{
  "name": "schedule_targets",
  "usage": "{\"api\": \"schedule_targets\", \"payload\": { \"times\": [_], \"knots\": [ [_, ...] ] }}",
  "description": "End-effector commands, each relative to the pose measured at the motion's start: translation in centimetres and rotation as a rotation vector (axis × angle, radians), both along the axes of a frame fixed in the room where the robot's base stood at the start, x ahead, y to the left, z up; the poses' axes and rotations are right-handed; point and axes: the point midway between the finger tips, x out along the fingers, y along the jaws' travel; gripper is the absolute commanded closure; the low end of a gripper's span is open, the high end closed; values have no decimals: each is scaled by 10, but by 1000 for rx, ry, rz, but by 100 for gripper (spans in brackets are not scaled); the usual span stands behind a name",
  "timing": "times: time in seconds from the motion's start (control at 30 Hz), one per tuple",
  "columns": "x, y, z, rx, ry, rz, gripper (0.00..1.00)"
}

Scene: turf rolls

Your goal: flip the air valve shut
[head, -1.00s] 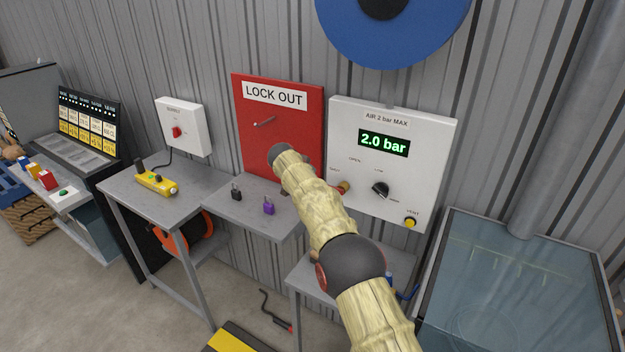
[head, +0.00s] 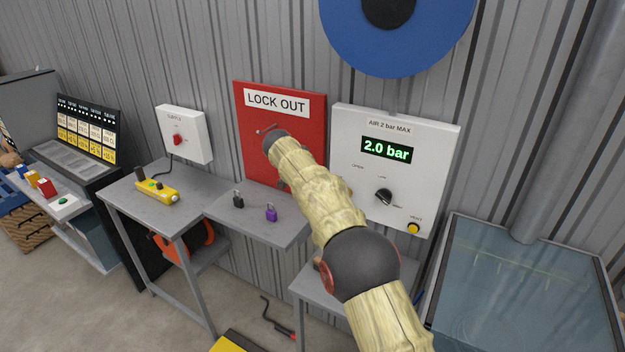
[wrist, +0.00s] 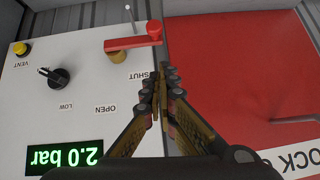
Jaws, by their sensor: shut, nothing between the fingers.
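The air valve shows in the wrist view, which is upside down, as a red lever (wrist: 133,43) over a brass body (wrist: 118,56) on the white air panel (wrist: 70,88). The lever lies nearly level in that picture, close to the word SHUT; OPEN is printed farther down. My gripper (wrist: 163,80) is shut and empty, just below the lever's right end at the panel's edge. I cannot tell whether they touch. In the head view my arm hides the gripper and the valve; the panel (head: 430,150) reads 2.0 bar.
The red lockout board (head: 305,140) adjoins the panel, with a thin peg sticking out. A black dial (head: 383,196) and yellow vent button (head: 413,228) are on the panel. Black (head: 238,200) and purple (head: 271,213) padlocks stand on the shelf (head: 260,224) below.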

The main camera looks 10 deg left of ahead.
Motion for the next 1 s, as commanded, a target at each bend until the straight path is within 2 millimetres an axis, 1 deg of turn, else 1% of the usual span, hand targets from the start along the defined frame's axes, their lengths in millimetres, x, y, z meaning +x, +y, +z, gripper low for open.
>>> {"api": "schedule_targets", "payload": {
  "times": [0.03,0.1,0.2,0.33,0.77,0.87,0.97,1.0],
  "knots": [
    [-8,4,9,1,-2,3,100],
    [-15,7,17,1,-1,3,100],
    [-24,10,25,0,0,1,100],
    [-31,12,32,0,0,1,100],
    [-33,13,34,-3,1,4,100],
    [-33,13,34,-29,8,31,100],
    [-34,15,33,-78,25,94,100],
    [-36,17,27,-102,46,127,100]
  ]
}}
